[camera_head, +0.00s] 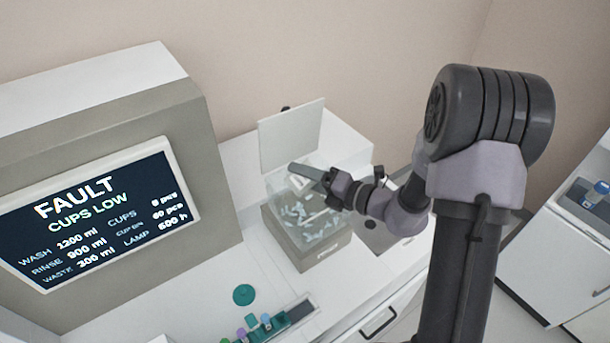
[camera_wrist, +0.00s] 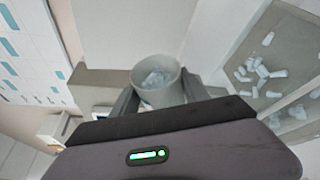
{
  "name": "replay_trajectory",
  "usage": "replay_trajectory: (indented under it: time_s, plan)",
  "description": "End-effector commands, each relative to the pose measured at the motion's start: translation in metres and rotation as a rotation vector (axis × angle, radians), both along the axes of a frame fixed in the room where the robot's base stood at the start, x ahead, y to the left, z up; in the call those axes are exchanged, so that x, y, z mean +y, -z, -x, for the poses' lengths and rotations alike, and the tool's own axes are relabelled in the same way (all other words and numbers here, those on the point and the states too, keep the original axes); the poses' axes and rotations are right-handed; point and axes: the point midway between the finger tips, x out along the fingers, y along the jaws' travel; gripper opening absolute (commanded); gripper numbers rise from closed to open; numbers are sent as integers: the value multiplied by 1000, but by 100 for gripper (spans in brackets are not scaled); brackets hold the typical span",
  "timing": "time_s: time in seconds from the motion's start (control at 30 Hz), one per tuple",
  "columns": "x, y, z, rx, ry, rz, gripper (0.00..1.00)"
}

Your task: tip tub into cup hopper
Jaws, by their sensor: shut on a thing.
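The tub (camera_wrist: 150,98) is a small pale grey round container, mouth open, with several pale cups (camera_wrist: 157,78) inside. My gripper (camera_wrist: 160,97) is shut on it, one finger on each side. In the head view my gripper (camera_head: 320,182) is above the cup hopper's upper part; I cannot clearly make out the tub there. The cup hopper (camera_head: 318,258) is a clear-walled bin on a grey-brown base, with several pale cups in it. Its pale lid (camera_head: 290,136) stands open behind. In the wrist view the hopper (camera_wrist: 290,52) lies to the right of the tub.
A large analyser screen (camera_head: 95,215) at left reads FAULT, CUPS LOW. A rack of coloured-cap tubes (camera_head: 270,325) and a teal disc (camera_head: 243,294) lie in front of the hopper. Another cabinet (camera_head: 560,262) with a blue-capped bottle stands at far right.

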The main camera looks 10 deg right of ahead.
Motion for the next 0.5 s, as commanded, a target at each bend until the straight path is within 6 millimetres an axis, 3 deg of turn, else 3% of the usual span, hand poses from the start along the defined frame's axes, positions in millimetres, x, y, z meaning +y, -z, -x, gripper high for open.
replay_trajectory:
  time_s: [0.33, 0.5]
  plan:
    - [0, -1, 0, 2, 0, -6, 12]
    - [1, -6, 1, 55, 1, -132, 12]
